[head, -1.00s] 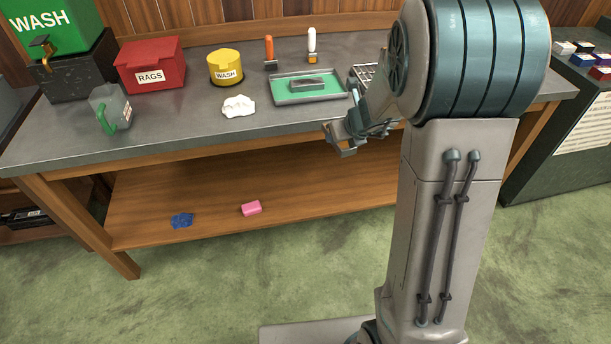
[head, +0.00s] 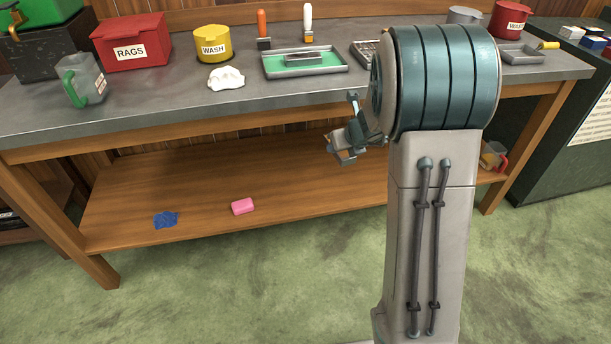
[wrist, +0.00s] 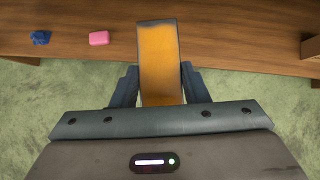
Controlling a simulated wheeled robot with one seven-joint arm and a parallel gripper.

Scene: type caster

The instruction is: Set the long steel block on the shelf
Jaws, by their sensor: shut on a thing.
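My gripper (head: 345,150) is shut on the long steel block (wrist: 160,65). In the wrist view the block points forward from between the fingers; its face shows orange-yellow with grey at the far end and edges. In the head view the block (head: 343,157) is small and partly hidden by the fingers. The wooden lower shelf (head: 290,195) runs under the bench; in the wrist view the shelf (wrist: 235,45) spans the top. The block's far end overlaps the shelf in that view; I cannot tell its height above it.
A pink block (head: 243,206) and a blue crumpled thing (head: 166,220) lie on the shelf's left. A clear jug with a red handle (head: 493,157) stands at its right. The bench top (head: 180,110) overhangs the shelf. The shelf's middle is clear.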

